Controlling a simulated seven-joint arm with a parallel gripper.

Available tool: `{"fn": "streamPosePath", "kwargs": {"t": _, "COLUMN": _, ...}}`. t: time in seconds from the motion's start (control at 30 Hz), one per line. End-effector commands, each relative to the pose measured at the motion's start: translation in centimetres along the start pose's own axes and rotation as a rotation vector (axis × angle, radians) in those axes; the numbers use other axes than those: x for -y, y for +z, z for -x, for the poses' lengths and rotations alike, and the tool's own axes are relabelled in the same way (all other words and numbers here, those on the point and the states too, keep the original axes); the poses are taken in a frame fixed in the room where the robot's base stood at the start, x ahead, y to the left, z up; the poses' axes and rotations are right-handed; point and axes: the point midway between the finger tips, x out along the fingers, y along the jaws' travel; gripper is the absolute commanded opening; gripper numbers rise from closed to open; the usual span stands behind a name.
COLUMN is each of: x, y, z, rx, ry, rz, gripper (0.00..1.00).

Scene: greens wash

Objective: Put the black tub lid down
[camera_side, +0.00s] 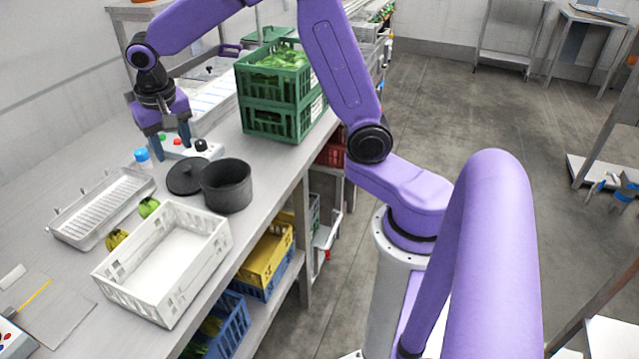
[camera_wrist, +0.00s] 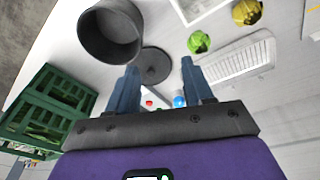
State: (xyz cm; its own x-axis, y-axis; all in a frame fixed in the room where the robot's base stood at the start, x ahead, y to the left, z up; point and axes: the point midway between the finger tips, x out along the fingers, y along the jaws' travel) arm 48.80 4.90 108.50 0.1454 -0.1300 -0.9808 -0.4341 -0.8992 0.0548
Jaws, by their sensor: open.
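The black tub lid (camera_side: 184,178) lies flat on the steel bench, just left of the black tub (camera_side: 228,186) in the side view. In the wrist view the lid (camera_wrist: 152,66) lies beyond the fingertips, beside the open tub (camera_wrist: 110,32). The tub stands upright and uncovered; it looks empty. My gripper (camera_side: 172,146) is above the bench, behind the lid in the side view, near a small control box. Its fingers are apart with nothing between them, as the wrist view (camera_wrist: 162,80) also shows.
Stacked green crates (camera_side: 283,118) are to the right. A white crate (camera_side: 130,284), a drain tray (camera_side: 75,222) and round greens (camera_side: 148,207) are in front.

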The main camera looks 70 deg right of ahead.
Motion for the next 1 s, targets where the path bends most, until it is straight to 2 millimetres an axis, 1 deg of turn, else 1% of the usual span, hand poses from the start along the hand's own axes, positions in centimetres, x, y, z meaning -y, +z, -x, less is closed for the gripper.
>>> {"fn": "streamPosePath", "kwargs": {"t": 0.03, "x": 0.0, "y": 2.1, "z": 0.8, "rx": 0.006, "ry": -0.015, "rz": 0.091, "gripper": 0.51}}
{"fn": "streamPosePath", "kwargs": {"t": 0.07, "x": 0.0, "y": 3.3, "z": 1.1, "rx": 0.011, "ry": -0.022, "rz": 0.147, "gripper": 0.51}}
{"fn": "streamPosePath", "kwargs": {"t": 0.1, "x": -0.1, "y": 4.9, "z": 1.5, "rx": 0.017, "ry": -0.033, "rz": 0.222, "gripper": 0.51}}
{"fn": "streamPosePath", "kwargs": {"t": 0.17, "x": -0.5, "y": 7.4, "z": 2.1, "rx": 0.026, "ry": -0.048, "rz": 0.333, "gripper": 0.51}}
{"fn": "streamPosePath", "kwargs": {"t": 0.2, "x": -0.8, "y": 9.0, "z": 2.5, "rx": 0.031, "ry": -0.058, "rz": 0.409, "gripper": 0.51}}
{"fn": "streamPosePath", "kwargs": {"t": 0.27, "x": -1.5, "y": 11.4, "z": 2.9, "rx": 0.04, "ry": -0.073, "rz": 0.52, "gripper": 0.51}}
{"fn": "streamPosePath", "kwargs": {"t": 0.3, "x": -2.0, "y": 12.9, "z": 3.2, "rx": 0.044, "ry": -0.083, "rz": 0.596, "gripper": 0.51}}
{"fn": "streamPosePath", "kwargs": {"t": 0.37, "x": -2.9, "y": 15.2, "z": 3.5, "rx": 0.05, "ry": -0.099, "rz": 0.708, "gripper": 0.51}}
{"fn": "streamPosePath", "kwargs": {"t": 0.4, "x": -3.7, "y": 16.7, "z": 3.7, "rx": 0.054, "ry": -0.109, "rz": 0.781, "gripper": 0.51}}
{"fn": "streamPosePath", "kwargs": {"t": 0.47, "x": -4.8, "y": 18.9, "z": 3.9, "rx": 0.059, "ry": -0.125, "rz": 0.893, "gripper": 0.51}}
{"fn": "streamPosePath", "kwargs": {"t": 0.5, "x": -5.7, "y": 20.3, "z": 4.0, "rx": 0.063, "ry": -0.136, "rz": 0.968, "gripper": 0.51}}
{"fn": "streamPosePath", "kwargs": {"t": 0.6, "x": -8.1, "y": 23.5, "z": 4.1, "rx": 0.07, "ry": -0.16, "rz": 1.149, "gripper": 0.51}}
{"fn": "streamPosePath", "kwargs": {"t": 0.7, "x": -10.3, "y": 26.0, "z": 4.0, "rx": 0.077, "ry": -0.181, "rz": 1.306, "gripper": 0.51}}
{"fn": "streamPosePath", "kwargs": {"t": 0.8, "x": -12.1, "y": 27.8, "z": 3.8, "rx": 0.081, "ry": -0.199, "rz": 1.425, "gripper": 0.51}}
{"fn": "streamPosePath", "kwargs": {"t": 0.9, "x": -13.2, "y": 28.8, "z": 3.6, "rx": 0.083, "ry": -0.209, "rz": 1.498, "gripper": 0.51}}
{"fn": "streamPosePath", "kwargs": {"t": 1.0, "x": -13.7, "y": 29.2, "z": 3.5, "rx": 0.084, "ry": -0.213, "rz": 1.532, "gripper": 0.51}}
